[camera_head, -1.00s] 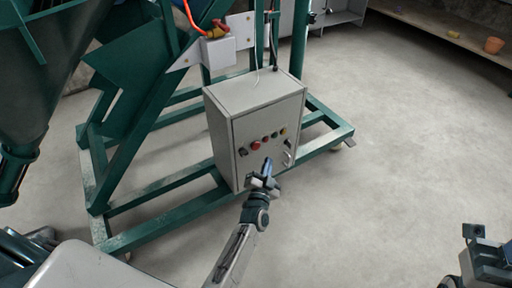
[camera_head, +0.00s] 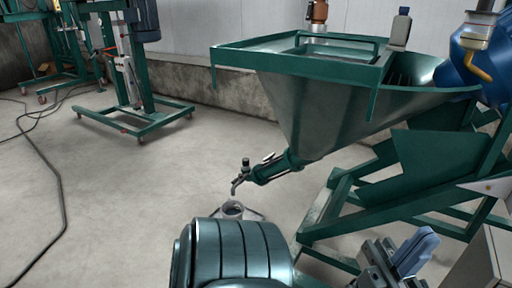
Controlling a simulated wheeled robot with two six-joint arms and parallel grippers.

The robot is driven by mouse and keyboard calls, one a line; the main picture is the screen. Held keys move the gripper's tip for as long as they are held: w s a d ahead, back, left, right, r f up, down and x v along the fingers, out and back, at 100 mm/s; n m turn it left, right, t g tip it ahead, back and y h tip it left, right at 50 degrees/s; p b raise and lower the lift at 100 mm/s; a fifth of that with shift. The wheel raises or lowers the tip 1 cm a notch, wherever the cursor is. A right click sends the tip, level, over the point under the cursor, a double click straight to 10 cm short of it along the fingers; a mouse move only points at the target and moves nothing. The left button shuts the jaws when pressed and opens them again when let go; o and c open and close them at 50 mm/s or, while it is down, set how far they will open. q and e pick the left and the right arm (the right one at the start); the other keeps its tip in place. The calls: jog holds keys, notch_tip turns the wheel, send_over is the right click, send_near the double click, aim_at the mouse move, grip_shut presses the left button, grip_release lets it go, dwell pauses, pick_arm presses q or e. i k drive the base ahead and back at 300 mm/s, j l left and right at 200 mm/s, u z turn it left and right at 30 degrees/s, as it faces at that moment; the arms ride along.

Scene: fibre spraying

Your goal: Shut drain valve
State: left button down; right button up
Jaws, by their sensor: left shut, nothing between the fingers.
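The drain outlet (camera_head: 270,171) is a green pipe sloping down-left from the bottom of the large green hopper (camera_head: 325,115). A small dark valve with a bent spout (camera_head: 239,180) sits at its lower end, and a short pale lever (camera_head: 268,157) shows on top of the pipe. I cannot tell the valve's setting. My left gripper (camera_head: 416,250) is at the lower right, with blue-grey fingers shut and empty. It is well to the right of the valve and not touching it. My right gripper is not in view.
Green frame beams (camera_head: 395,214) lie between the outlet and my left gripper. A large ribbed dark form (camera_head: 235,252) fills the bottom centre. Floor (camera_head: 130,190) at left is open, with a black cable.

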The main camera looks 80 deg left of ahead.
aim_at(237, 179)
jog(key=j+u, duration=0.1)
jog(key=u, duration=1.9)
jog(key=i+j+u, duration=0.15)
jog(key=u, duration=0.15)
jog(key=i+j+u, duration=0.3)
jog(key=k, duration=0.05)
